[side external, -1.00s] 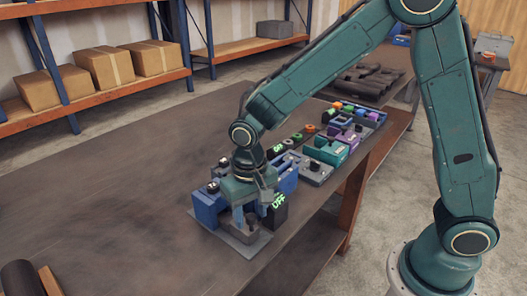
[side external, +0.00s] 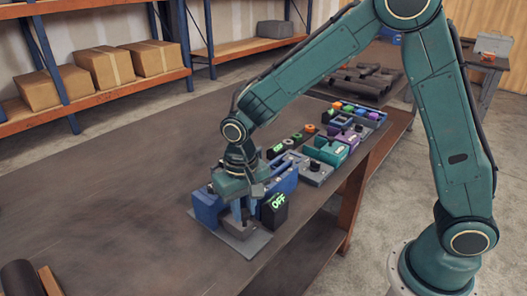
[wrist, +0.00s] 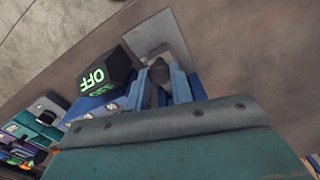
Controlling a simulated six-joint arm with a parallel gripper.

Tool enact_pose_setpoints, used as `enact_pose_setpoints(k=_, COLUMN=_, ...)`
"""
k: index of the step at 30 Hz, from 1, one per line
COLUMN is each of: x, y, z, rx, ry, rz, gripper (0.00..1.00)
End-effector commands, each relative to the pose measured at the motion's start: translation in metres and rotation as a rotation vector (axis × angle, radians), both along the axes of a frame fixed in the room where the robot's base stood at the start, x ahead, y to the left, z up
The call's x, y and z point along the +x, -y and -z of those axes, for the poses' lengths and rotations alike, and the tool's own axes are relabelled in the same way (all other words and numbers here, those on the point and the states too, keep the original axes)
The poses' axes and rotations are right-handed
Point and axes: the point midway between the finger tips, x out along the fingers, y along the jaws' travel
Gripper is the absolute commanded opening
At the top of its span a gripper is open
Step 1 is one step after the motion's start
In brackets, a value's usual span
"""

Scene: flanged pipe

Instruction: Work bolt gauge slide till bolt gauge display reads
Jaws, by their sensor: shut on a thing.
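My gripper (side external: 240,215) points down over a blue device on a grey plate (side external: 248,243) near the table's front edge. Its fingers are shut on a dark knob (wrist: 159,72), which I take to be the bolt gauge slide; the wrist view shows it between the blue-grey fingers. A black display block (side external: 274,210) stands right beside the gripper and reads OFF in green. It also shows in the wrist view (wrist: 105,75). The blue body (side external: 207,208) shows left of the gripper. My gripper hides much of the device.
A row of devices runs back along the table's right side, including a teal box (side external: 326,150) and a grey plate with a knob (side external: 312,171). A dark cylinder (side external: 20,277) lies at the front left. The table's left and middle are clear.

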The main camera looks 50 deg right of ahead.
Motion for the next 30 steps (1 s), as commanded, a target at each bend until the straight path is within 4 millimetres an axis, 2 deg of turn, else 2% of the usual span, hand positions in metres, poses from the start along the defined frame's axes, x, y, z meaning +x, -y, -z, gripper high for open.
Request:
enact_pose_setpoints(k=2, x=0.000, y=0.000, z=0.000, rx=0.001, ry=0.001, rz=-0.001, gripper=0.00)
enact_pose_setpoints(k=3, x=0.000, y=0.000, z=0.000, rx=0.001, ry=0.001, rz=-0.001, gripper=0.29)
enact_pose_setpoints(k=6, x=0.000, y=0.000, z=0.000, rx=0.001, ry=0.001, rz=-0.001, gripper=0.45)
enact_pose_setpoints(k=20, x=0.000, y=0.000, z=-0.006, rx=0.001, ry=0.002, rz=0.000, gripper=0.45)
enact_pose_setpoints(k=26, x=0.001, y=0.000, z=-0.025, rx=0.002, ry=0.005, rz=0.000, gripper=0.45)
enact_pose_setpoints(k=30, x=0.001, y=0.000, z=-0.045, rx=0.002, ry=0.006, rz=0.000, gripper=0.45)
